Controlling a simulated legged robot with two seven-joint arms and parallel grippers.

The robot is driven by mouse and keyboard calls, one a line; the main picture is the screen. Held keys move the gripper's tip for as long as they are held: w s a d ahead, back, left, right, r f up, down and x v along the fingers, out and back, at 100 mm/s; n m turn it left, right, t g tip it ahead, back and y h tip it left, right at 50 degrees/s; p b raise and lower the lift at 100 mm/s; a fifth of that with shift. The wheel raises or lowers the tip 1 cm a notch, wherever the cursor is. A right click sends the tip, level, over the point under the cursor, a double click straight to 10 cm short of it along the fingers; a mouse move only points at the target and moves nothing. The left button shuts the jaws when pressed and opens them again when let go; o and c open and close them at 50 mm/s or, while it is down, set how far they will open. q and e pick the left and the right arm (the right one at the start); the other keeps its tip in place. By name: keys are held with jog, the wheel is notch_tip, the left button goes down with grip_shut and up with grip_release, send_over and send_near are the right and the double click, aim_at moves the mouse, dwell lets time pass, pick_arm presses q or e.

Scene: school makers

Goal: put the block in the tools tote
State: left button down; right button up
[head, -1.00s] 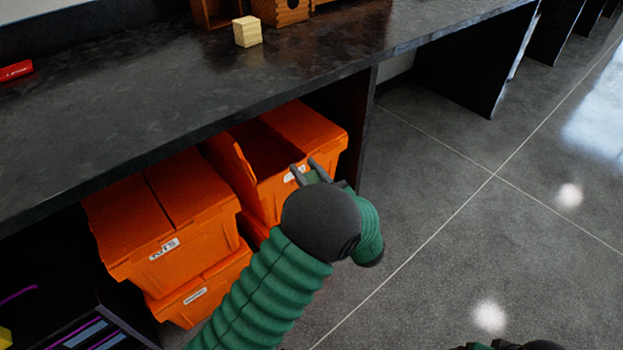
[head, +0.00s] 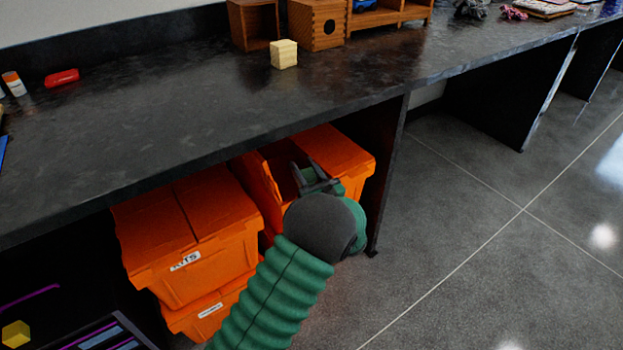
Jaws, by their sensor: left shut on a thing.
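The pale wooden block (head: 284,54) stands on the dark worktop, apart from my grippers. An orange tote (head: 350,153) sits below the worktop, its left flap raised and its right lid part down; I take it for the tools tote, but its label is hidden behind my arm. My left gripper (head: 307,174) is at this tote's front upper edge, shut on part of the tote; whether rim or lid I cannot tell. My right gripper is not in view.
A closed orange tote labelled KITS (head: 190,235) sits to the left on another orange tote (head: 208,312). The worktop edge (head: 200,160) overhangs the totes. Wooden boxes (head: 316,25) stand behind the block. The grey floor (head: 460,240) at right is clear.

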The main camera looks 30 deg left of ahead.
pick_arm(q)
jog(key=b+x, duration=0.2)
jog(key=x, duration=0.4)
jog(key=shift+s+a+f+b, duration=0.3)
jog(key=shift+a+f+b, duration=0.05)
jog(key=shift+a+b, duration=0.1)
jog(key=c, duration=0.9)
grip_release()
jog(key=shift+o, duration=0.2)
